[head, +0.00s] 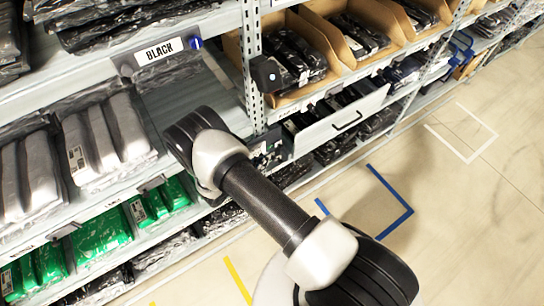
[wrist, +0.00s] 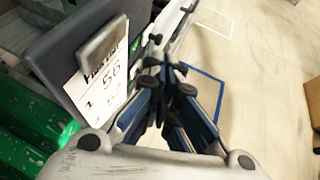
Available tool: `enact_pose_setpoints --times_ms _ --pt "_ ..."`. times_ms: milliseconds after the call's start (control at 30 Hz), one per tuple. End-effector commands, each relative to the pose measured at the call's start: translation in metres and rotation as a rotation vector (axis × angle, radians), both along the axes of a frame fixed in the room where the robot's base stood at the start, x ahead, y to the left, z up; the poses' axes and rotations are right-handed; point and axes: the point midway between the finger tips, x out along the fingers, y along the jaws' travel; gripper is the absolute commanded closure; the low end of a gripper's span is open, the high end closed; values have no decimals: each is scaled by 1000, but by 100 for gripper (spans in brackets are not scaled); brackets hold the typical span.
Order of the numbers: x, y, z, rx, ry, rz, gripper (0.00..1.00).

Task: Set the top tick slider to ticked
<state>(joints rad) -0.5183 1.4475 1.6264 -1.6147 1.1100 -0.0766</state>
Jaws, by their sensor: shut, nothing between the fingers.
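A dark board (wrist: 60,55) with a clipped white card (wrist: 103,85) fills the upper left of the wrist view; the card's print includes a large 56. At the board's right edge are small green and white marks (wrist: 135,46), probably the tick sliders; they are too small to tell which is the top one or how it is set. My gripper (wrist: 168,78) is shut and empty, with its fingertips just right of the board's edge. I cannot tell whether they touch it. In the head view my arm hides most of the board and gripper.
Shelves hold grey bagged garments (head: 103,138), green bags (head: 100,236) and cardboard bins (head: 352,38). A white drawer front (head: 340,122) with a black handle is right of my arm. A BLACK label (head: 163,50) hangs on a shelf edge. The floor at right is clear, with blue tape (head: 395,205).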

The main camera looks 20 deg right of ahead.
Motion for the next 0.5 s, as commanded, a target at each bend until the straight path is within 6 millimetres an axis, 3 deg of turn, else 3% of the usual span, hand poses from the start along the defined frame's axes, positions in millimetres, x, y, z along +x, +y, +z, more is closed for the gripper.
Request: enact_pose_setpoints --times_ms 200,500 --pt "-21 33 20 1 -1 3 100" --pt "-32 46 27 0 0 -1 100"
